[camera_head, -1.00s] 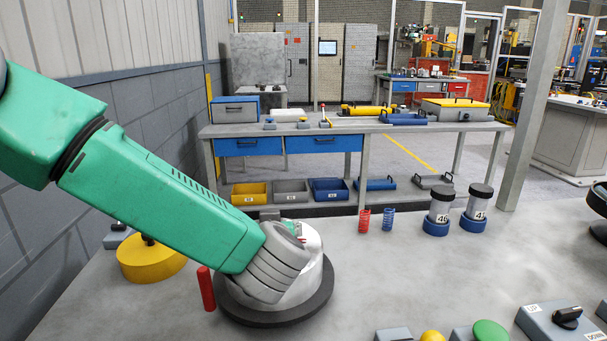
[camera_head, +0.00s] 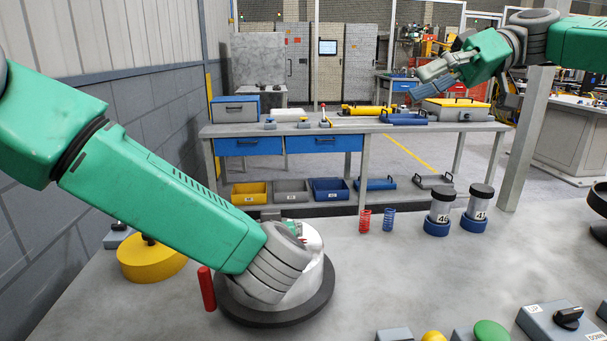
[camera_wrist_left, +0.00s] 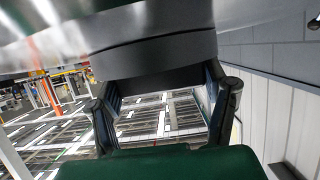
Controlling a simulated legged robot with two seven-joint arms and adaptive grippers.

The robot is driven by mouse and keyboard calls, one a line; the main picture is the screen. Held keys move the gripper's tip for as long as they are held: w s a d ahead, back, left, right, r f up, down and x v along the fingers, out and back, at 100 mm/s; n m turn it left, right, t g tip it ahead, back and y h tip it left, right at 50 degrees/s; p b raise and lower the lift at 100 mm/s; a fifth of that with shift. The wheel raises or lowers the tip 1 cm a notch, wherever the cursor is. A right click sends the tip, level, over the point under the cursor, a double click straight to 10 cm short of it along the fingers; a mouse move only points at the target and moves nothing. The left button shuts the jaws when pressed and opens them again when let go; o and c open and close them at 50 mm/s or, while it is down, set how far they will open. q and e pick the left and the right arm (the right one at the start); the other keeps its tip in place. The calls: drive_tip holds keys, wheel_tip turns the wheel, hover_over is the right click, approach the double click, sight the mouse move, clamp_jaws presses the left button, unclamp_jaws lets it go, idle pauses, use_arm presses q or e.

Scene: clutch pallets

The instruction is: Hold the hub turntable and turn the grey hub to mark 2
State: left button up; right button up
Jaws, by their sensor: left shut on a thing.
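The hub turntable (camera_head: 318,308) is a dark round base at the front of the bench, with the light grey hub (camera_head: 312,283) on it. A red handle (camera_head: 206,288) stands at its left edge. My left wrist reaches down over the hub and hides its left part and the left fingers in the head view. In the left wrist view my left gripper (camera_wrist_left: 165,95) has its fingers on either side of a dark curved part, below a shiny metal surface. My right gripper (camera_head: 422,84) is raised at the upper right, empty, its fingers apart. Mark 2 cannot be made out.
A yellow round part (camera_head: 150,262) lies left of the turntable. Red (camera_head: 365,220) and blue (camera_head: 389,220) springs and two capped jars (camera_head: 439,212) stand behind. A green button (camera_head: 491,331) and a switch box (camera_head: 560,322) are at front right. The bench middle is clear.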

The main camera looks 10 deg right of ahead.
drive_tip(key=w+a+f+n+h, duration=0.1)
drive_tip(key=a+f+n+h, duration=0.1)
drive_tip(key=a+f, duration=0.6)
drive_tip(key=w+a+f+n+h, duration=0.2)
drive_tip(key=a+f+n+h, duration=0.1)
drive_tip(key=a+f, duration=0.5)
drive_tip(key=w+a+f+n+t+h, duration=0.1)
drive_tip(key=w+a+f+n+h, duration=0.1)
drive_tip(key=a+f, duration=0.6)
wheel_tip(320, 180, down, 3)
drive_tip(key=shift+r+n+h, duration=0.15)
drive_tip(key=shift+n+h, duration=0.15)
clamp_jaws()
unclamp_jaws()
drive_tip(key=shift+r, duration=0.1)
